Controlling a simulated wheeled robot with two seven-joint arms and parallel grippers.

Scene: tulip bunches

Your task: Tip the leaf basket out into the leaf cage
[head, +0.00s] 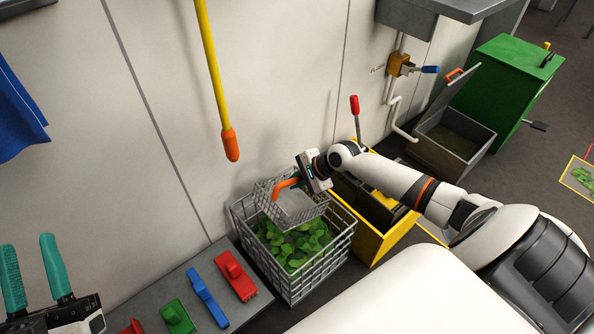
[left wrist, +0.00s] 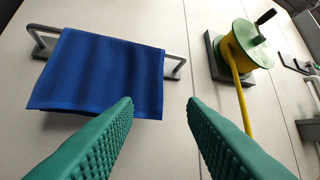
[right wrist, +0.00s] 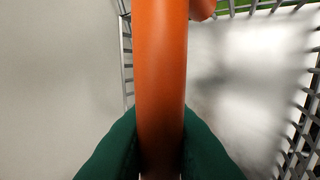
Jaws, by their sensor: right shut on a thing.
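The leaf basket (head: 308,214), a small grey wire basket with an orange handle (head: 287,183), is over the leaf cage. Its visible inside is plain grey with no leaves to be seen. My right gripper (head: 300,181) is shut on the handle, which fills the middle of the right wrist view (right wrist: 160,70). The leaf cage (head: 325,268), a larger grey wire crate, stands on the floor by the wall with green leaves (head: 295,246) inside. The basket hides its back part; I cannot tell whether they touch. My left gripper (head: 37,270) is open and empty, far left.
A yellow bin (head: 378,242) stands right beside the cage. A grey bench (head: 200,270) with red, blue and green tools is to its left. A yellow hose end (head: 230,143) hangs above. A blue towel (left wrist: 95,75) hangs before my left gripper.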

